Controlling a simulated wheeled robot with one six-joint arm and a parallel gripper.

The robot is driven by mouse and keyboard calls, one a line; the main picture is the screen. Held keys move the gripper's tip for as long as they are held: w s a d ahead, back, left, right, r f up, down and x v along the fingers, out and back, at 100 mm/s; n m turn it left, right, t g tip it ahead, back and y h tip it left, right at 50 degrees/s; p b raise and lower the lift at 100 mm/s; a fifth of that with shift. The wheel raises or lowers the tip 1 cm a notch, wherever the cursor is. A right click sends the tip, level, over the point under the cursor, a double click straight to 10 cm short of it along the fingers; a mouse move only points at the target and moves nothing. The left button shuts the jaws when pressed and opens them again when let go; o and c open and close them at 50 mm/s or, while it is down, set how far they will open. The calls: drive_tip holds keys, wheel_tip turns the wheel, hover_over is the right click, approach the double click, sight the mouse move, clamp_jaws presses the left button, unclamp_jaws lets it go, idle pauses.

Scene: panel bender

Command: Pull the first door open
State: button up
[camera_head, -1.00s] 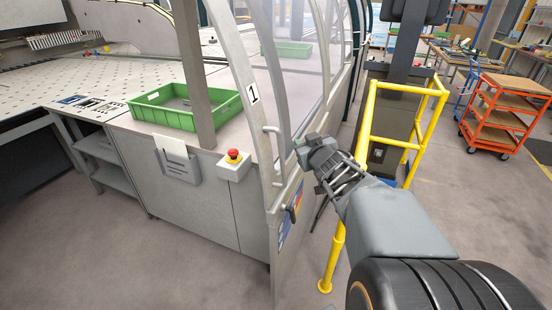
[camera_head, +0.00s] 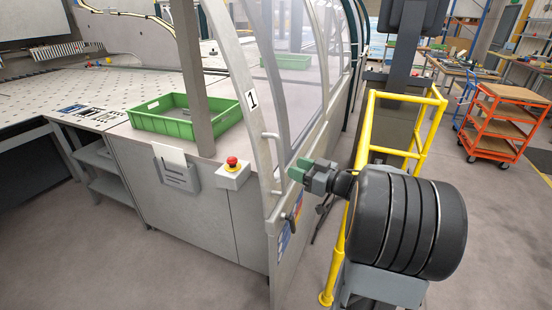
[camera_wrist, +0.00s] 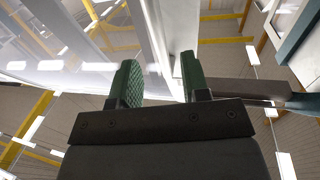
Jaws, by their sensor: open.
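The first door (camera_head: 252,125) has a curved light-grey frame with a label "1" and clear glazing. It looks closed. A pale bar handle (camera_head: 266,150) stands on its frame. My gripper (camera_head: 297,170) is just right of the handle, with its green fingertips towards the door. In the wrist view the two green fingers of my gripper (camera_wrist: 160,88) are spread apart. A pale upright edge shows beyond and between them, and I cannot tell if it is the handle. I see no clear contact with the handle.
A red emergency button (camera_head: 232,162) on a white box is left of the door. A green crate (camera_head: 165,125) sits on the bench. Floor is clear in front of the cabinet. An orange cart (camera_head: 505,110) stands far right.

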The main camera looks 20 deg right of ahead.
sight(280, 144)
drive_tip(key=p+x, duration=0.1)
drive_tip(key=x, duration=0.7)
drive_tip(key=shift+c, duration=0.4)
drive_tip(key=shift+w, duration=0.1)
clamp_jaws()
